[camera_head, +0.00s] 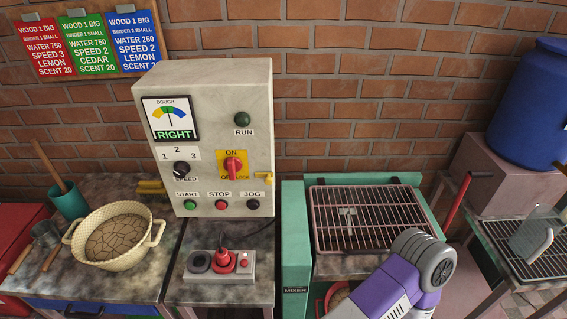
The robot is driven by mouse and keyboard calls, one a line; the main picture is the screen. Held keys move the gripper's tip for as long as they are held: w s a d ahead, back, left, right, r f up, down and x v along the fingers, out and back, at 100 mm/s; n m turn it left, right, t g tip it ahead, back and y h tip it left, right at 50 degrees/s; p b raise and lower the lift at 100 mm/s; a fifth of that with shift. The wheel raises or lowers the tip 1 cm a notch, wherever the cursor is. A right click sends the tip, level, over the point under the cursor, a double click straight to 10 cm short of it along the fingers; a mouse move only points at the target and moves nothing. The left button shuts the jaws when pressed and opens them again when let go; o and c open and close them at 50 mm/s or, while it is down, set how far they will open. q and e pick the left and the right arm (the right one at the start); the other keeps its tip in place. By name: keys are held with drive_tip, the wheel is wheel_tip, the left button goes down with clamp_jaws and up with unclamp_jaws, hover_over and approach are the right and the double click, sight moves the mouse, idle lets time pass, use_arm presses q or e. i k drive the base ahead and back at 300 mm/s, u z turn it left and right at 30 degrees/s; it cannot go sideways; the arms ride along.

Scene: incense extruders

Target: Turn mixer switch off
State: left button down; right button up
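The mixer switch (233,166) is a red rotary handle on a yellow plate, on the front of a beige control box (220,95). Its handle stands about upright, with ON above it and a partly covered OFF label below. A small yellow tag or lock (264,178) sits to the right of the switch. The green RUN lamp (242,119) above looks dark. The gauge (170,119) marked DOUGH reads RIGHT. A purple and grey part of my arm shows at the lower right. Neither gripper is in view.
A speed knob (181,168) and START, STOP and JOG buttons are close to the switch. A pendant with a red plug (223,261) lies below the box. A pot of dough (115,236) stands left; a green mixer with a wire grid (370,218) stands right.

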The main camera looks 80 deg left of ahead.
sight(233, 165)
drive_tip(key=z, duration=0.05)
drive_tip(key=k, duration=1.3)
drive_tip(key=u, duration=1.25)
